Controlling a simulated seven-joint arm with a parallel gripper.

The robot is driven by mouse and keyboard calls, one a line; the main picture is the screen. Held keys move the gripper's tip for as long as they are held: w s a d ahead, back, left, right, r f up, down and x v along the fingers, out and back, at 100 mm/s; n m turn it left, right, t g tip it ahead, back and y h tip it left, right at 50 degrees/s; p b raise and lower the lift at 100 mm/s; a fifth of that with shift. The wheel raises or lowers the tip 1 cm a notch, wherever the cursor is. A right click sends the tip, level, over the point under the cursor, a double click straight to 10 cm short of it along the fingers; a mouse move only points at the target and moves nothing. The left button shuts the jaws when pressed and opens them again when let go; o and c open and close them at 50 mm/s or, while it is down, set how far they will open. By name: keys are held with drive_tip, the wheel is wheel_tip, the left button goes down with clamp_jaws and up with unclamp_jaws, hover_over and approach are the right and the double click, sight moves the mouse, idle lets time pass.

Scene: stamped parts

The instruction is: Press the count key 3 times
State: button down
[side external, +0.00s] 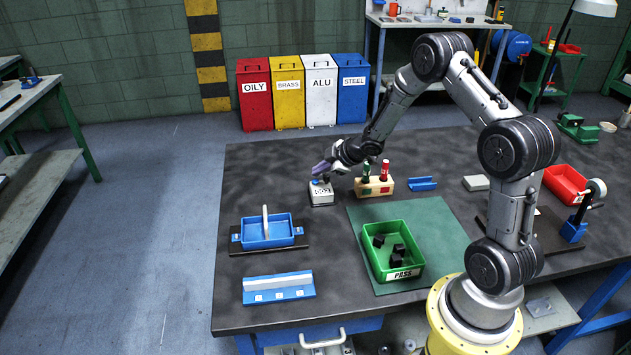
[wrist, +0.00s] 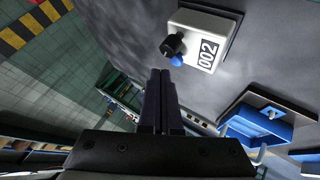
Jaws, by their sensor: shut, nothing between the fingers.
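The counter (side external: 321,194) is a small white box on the dark bench, left of a wooden block. In the wrist view the counter (wrist: 203,40) has a display (wrist: 208,53) that reads 002. A dark knob (wrist: 172,44) with a small blue part below it sits at the box's near side; I cannot tell which is the count key. My gripper (side external: 320,169) is shut and empty, just above the counter. In the wrist view my gripper's fingertips (wrist: 160,73) are together, close to the knob. Whether they touch it cannot be told.
A wooden block (side external: 374,187) with red and green handled pieces stands close right of the counter. A blue tray (side external: 267,231) lies in front to the left. A green PASS bin (side external: 393,252) stands on a green mat. The bench left of the counter is clear.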

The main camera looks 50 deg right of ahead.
drive_tip(key=shift+r, duration=2.35)
idle(0.7)
drive_tip(key=shift+r, duration=1.9)
drive_tip(key=shift+f, duration=0.1)
drive_tip(key=shift+f, duration=4.3)
drive_tip(key=shift+f, duration=0.1)
drive_tip(key=shift+f, duration=0.3)
